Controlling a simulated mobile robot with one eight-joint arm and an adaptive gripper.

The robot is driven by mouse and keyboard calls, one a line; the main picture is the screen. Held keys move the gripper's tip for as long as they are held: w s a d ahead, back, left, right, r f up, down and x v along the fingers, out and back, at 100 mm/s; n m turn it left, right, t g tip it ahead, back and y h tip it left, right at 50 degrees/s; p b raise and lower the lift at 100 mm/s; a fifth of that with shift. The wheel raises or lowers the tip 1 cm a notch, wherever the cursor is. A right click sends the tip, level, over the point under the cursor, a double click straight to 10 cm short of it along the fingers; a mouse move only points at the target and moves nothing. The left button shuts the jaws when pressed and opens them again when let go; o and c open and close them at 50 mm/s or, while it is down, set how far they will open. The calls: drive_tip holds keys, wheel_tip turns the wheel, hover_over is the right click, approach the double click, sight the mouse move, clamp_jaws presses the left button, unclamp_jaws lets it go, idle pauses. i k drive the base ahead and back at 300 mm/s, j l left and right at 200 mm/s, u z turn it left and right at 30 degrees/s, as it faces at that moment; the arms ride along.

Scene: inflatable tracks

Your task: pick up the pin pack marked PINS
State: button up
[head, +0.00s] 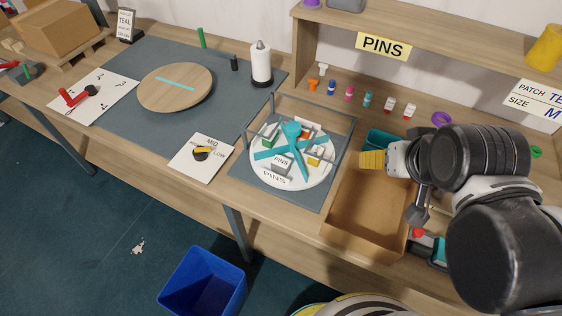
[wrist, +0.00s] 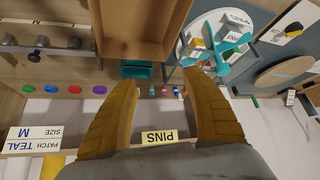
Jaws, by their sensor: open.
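In the head view, a white turntable (head: 271,180) with a teal cross divider (head: 291,140) sits inside a grey frame on a dark mat. A small grey-white pack marked PINS (head: 281,163) stands in its front compartment. Packs with green (head: 270,133), orange (head: 306,127) and yellow (head: 318,154) parts stand in the other compartments. The turntable also shows upside down at upper right in the wrist view (wrist: 233,20). My gripper (head: 371,160) is to the right of the turntable, above the cardboard tray's back end. In the wrist view its yellow fingers (wrist: 158,80) are apart, with nothing held between them.
The open cardboard tray (head: 365,215) looks empty, with a teal bin (head: 385,140) behind it. A shelf with a PINS sign (head: 383,47) and small bottles (head: 349,94) stand behind. A MID/LOW dial card (head: 203,157) lies left of the turntable. A blue bin (head: 205,280) stands on the floor.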

sight(280, 164)
drive_tip(key=k+j+z, duration=0.6)
drive_tip(key=z, duration=0.25)
drive_tip(key=k+j+z, duration=0.25)
drive_tip(key=j+z, duration=0.15)
drive_tip(key=k+j+z, duration=0.3)
drive_tip(key=j+z, duration=0.15)
drive_tip(key=k+j+z, duration=0.4)
drive_tip(key=i+l, duration=0.05)
drive_tip(key=i, duration=0.05)
